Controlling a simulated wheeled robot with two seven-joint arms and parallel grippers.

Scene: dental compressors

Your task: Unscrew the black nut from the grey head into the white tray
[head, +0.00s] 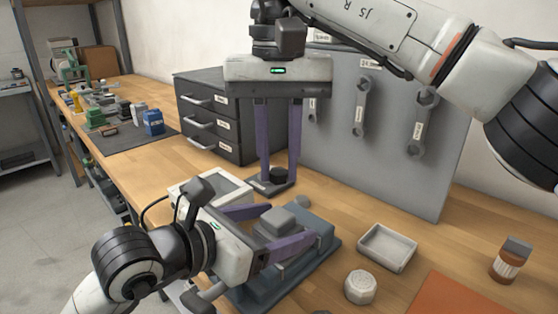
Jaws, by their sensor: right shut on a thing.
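My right gripper (278,181) points straight down, with its fingers shut on the black nut (278,174), behind the grey head. A dark flat piece shows just under the nut; whether the nut touches it I cannot tell. The grey head (278,221) sits on a blue-grey body (318,247). My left gripper (293,223) has its fingers spread on either side of the head and looks open; contact is unclear. A white-rimmed tray (238,184) stands behind my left gripper, partly hidden by it. A smaller off-white tray (388,247) lies right of the body, empty.
A pale faceted knob (360,287) and an orange mat (455,296) lie at the front right, with a small brown-and-white bottle (510,259) beyond. A black drawer unit (212,125) and a grey tool panel (400,130) with hanging wrenches stand behind.

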